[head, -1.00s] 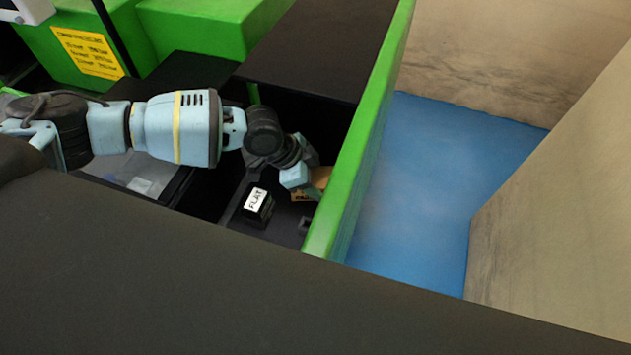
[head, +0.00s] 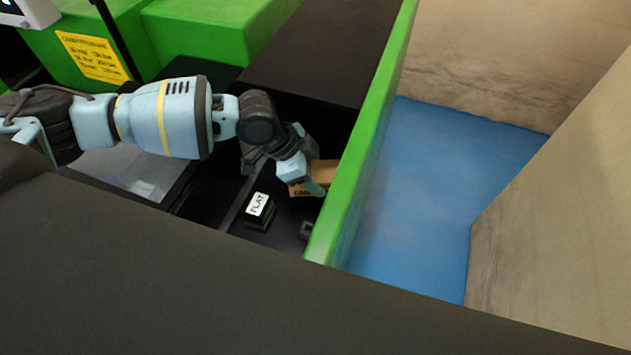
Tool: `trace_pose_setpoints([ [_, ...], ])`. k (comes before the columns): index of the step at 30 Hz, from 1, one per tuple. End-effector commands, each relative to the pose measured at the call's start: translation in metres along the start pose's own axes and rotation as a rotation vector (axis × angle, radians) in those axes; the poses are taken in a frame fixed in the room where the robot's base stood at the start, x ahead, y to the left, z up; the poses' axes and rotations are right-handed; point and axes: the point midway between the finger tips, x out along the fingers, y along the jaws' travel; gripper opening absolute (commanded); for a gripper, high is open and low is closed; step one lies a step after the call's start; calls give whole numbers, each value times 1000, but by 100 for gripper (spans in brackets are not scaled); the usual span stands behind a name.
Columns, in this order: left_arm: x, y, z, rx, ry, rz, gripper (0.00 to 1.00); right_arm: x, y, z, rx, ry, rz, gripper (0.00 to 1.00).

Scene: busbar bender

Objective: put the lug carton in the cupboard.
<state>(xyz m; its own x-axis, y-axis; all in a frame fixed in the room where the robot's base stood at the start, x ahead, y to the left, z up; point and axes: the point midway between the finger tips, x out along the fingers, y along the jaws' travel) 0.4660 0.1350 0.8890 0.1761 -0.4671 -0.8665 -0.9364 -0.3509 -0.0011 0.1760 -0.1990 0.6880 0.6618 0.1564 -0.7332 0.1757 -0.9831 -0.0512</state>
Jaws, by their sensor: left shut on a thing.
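A brown carton (head: 324,170), partly hidden by my fingers and with dark lettering on its near side, is inside the black recess of the green machine beside the green side wall. I take it for the lug carton, but its lettering is too small to read fully. My left gripper (head: 308,181) comes in from the left and is shut on the carton. I cannot tell whether the carton touches the floor of the recess. My right gripper is not in view. No cupboard can be made out for sure.
A black block labelled FLAT (head: 259,210) stands just left of and nearer than the carton. The green side wall (head: 365,140) rises close on the right. Beyond it lies clear blue floor (head: 420,200). A yellow notice (head: 92,56) is at upper left.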

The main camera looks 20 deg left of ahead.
Motion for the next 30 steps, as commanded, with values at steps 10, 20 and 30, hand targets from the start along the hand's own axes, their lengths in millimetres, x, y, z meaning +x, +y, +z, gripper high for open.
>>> trace_pose_setpoints([
  [10, -62, 0, -36, 2, 4, -4, 16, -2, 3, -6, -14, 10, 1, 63],
  [20, -81, 54, -4, 1, -1, 1, 16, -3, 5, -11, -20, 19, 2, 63],
  [30, -103, 126, 38, -1, -2, 2, 16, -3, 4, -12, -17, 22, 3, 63],
])
